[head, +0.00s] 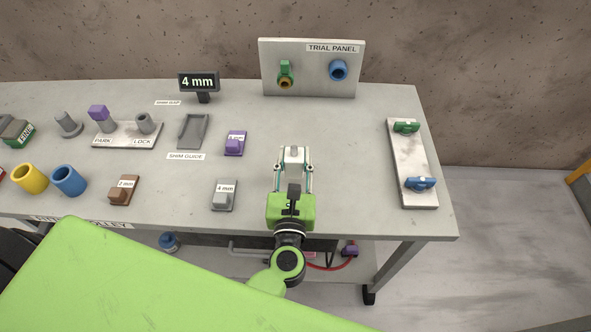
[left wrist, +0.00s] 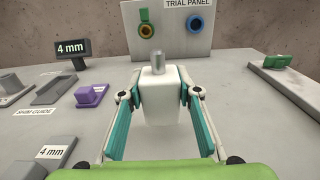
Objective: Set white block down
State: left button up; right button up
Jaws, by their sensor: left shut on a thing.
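The white block (left wrist: 159,97) with a small grey peg on top is between the fingers of my left gripper (left wrist: 159,98). My left gripper also shows in the head view (head: 293,168), shut on the white block (head: 294,154), over the right-middle part of the grey table (head: 345,190). The block looks upright. The fingers touch its two sides. I cannot tell whether its underside touches the table. My right gripper is not in view.
The trial panel (head: 311,68) stands behind the block. A purple shim block (head: 235,143) and a grey 4 mm block (head: 225,194) lie to the left. A plate (head: 412,165) with green and blue handles lies to the right. Bare table surrounds the gripper.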

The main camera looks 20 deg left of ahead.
aim_at(296, 167)
pick_arm(q)
jog(key=shift+w+f, duration=0.15)
jog(key=shift+w, duration=0.05)
jog(key=shift+w+f+b, duration=0.15)
jog(key=shift+f+b, duration=0.6)
jog(key=shift+f, duration=0.15)
jog(key=shift+w+f+b, duration=0.1)
jog(key=shift+f+b, duration=0.65)
jog(key=shift+f, duration=0.1)
jog(key=shift+f, duration=0.15)
jog(key=o, duration=1.2)
jog(key=shift+o, duration=0.2)
